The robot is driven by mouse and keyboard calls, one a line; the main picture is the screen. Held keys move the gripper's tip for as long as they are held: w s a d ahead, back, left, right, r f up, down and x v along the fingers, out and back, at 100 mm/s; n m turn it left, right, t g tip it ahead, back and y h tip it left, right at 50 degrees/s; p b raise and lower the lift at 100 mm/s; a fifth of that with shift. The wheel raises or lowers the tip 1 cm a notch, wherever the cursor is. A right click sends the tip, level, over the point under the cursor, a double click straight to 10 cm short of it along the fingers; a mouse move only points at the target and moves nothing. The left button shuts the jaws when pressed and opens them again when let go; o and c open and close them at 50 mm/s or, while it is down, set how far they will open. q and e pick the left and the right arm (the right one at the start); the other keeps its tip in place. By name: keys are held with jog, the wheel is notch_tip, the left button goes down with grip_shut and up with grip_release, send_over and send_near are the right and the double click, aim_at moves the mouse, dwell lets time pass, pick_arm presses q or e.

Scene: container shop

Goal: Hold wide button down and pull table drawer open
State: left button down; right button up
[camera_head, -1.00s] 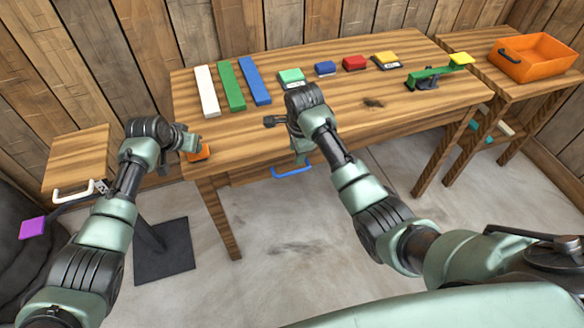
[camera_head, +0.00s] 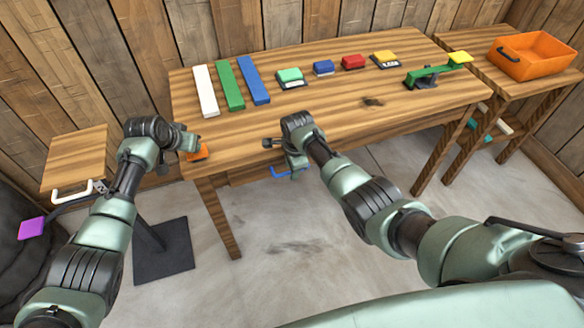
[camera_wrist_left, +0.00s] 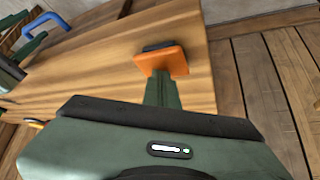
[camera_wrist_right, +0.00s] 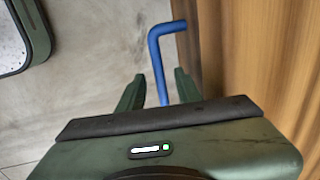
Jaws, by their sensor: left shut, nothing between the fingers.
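The wide orange button (camera_head: 198,153) sits at the left front corner of the wooden table (camera_head: 345,115). In the left wrist view the orange button (camera_wrist_left: 170,62) is a flat plate with a dark part behind it. My left gripper (camera_head: 190,147) is shut and empty, its tips against or very close to the button; exact contact is hidden. The drawer's blue handle (camera_head: 280,173) is under the table's front edge, partly hidden by my right gripper (camera_head: 294,170). In the right wrist view this gripper is open, with the blue handle (camera_wrist_right: 157,60) between its fingers.
White, green and blue bars lie at the table's back left, with several coloured blocks to their right. A green lever (camera_head: 430,75) stands at the right. An orange bin (camera_head: 530,58) is on the side table. A small left table has a white handle (camera_head: 72,192).

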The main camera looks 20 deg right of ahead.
grip_shut()
dwell(1.5)
